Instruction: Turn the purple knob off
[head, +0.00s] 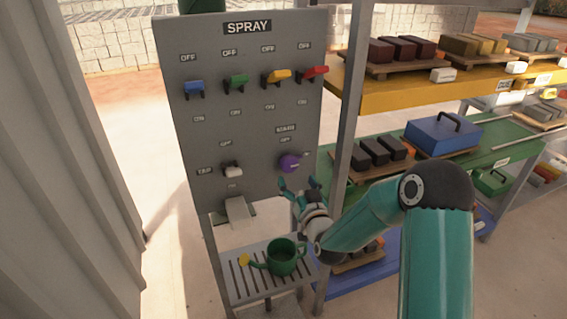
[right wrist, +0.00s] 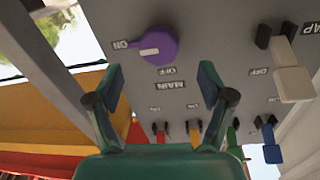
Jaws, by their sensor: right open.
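The purple knob (head: 290,162) is on the right side of the grey SPRAY panel, under the MAIN label. It also shows in the right wrist view (right wrist: 158,47), where the picture is turned over. Its white pointer mark lies toward the ON label at its side; the OFF label is at the MAIN side. My right gripper (head: 298,187) is open and empty just below the knob, apart from it. In the right wrist view its two fingers (right wrist: 160,82) are spread, with the knob beyond their tips. My left gripper is not in view.
The grey panel (head: 222,135) also has blue, green, yellow and red levers (head: 313,74) along its top and a white tap lever (head: 232,171). A green watering can (head: 283,257) stands on the slatted stand below. Loaded shelves (head: 400,95) stand close at the right.

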